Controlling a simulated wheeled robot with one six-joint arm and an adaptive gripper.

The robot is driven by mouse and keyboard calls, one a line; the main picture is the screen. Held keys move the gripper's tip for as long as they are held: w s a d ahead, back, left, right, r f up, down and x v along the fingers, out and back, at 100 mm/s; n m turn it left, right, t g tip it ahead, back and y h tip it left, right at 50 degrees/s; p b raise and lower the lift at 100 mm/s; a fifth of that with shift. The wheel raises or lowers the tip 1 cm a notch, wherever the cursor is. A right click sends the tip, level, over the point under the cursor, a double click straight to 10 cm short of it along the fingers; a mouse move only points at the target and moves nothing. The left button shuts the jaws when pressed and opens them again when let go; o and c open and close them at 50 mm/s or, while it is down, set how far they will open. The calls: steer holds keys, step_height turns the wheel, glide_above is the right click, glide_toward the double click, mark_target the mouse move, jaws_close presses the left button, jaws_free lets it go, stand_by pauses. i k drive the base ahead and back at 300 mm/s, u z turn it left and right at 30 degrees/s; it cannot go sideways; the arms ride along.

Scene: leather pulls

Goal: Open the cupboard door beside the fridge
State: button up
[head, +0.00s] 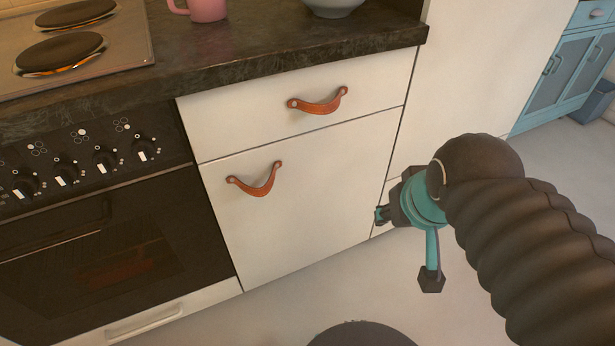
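The white cupboard door (290,215) is shut, below a white drawer (240,115). A curved orange-brown leather pull (257,182) is fixed near the door's upper left corner. A similar leather pull (318,103) is on the drawer above. The tall white front to the right (480,70) looks like the fridge. My gripper (380,215) is right of the cupboard door, near its right edge and lower than the leather pull, well apart from it.
A black oven (95,260) with knobs stands left of the cupboard. The dark worktop (270,40) overhangs above, with a pink mug (208,10) and a grey bowl (333,7). A blue cabinet (570,70) stands far right.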

mark_target(283, 206)
steer(key=z, duration=0.8)
steer(key=k, duration=1.05)
steer(key=u, duration=1.5)
steer(key=i, duration=0.5)
